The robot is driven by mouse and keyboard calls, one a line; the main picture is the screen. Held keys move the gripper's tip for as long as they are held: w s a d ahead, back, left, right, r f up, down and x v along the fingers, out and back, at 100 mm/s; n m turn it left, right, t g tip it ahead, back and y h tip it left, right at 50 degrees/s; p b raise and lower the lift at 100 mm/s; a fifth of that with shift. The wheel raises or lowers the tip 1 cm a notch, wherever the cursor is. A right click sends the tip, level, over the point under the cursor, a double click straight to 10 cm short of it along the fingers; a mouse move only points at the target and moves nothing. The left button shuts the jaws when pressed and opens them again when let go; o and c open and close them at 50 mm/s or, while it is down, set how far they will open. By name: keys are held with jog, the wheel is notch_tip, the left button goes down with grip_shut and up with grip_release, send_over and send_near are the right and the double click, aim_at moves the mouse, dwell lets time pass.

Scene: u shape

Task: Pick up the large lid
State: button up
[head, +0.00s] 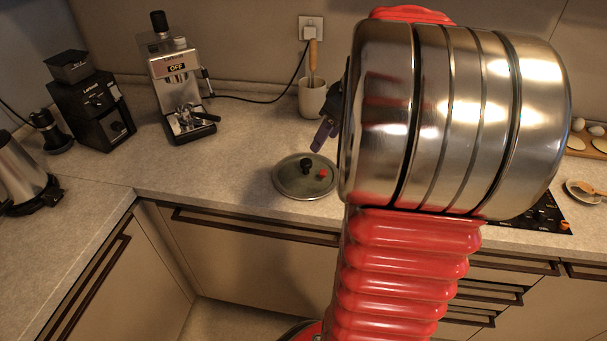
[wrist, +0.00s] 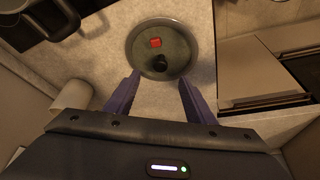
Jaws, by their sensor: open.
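The large lid (head: 291,182) is a round greyish disc with a metal rim, a black knob and a small red part. It lies flat on the counter near its front edge. In the wrist view the lid (wrist: 180,42) is just beyond my fingertips, with its black knob towards me. My gripper (wrist: 158,97) is open, its two purple fingers apart with nothing between them. In the head view my gripper (head: 323,134) shows above and just behind the lid, partly hidden by my large metal arm segment.
A coffee machine (head: 178,85), a black grinder (head: 95,112) and a kettle (head: 22,175) stand on the counter at the left. A cup (head: 312,98) holding a wooden-handled tool stands behind the lid. The counter left of the lid is clear.

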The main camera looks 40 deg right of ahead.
aim_at(309, 163)
jog(key=x, duration=0.8)
jog(key=shift+f, duration=0.2)
jog(key=shift+x, duration=2.6)
jog(key=shift+a, duration=0.15)
jog(key=shift+r, duration=0.1)
grip_shut()
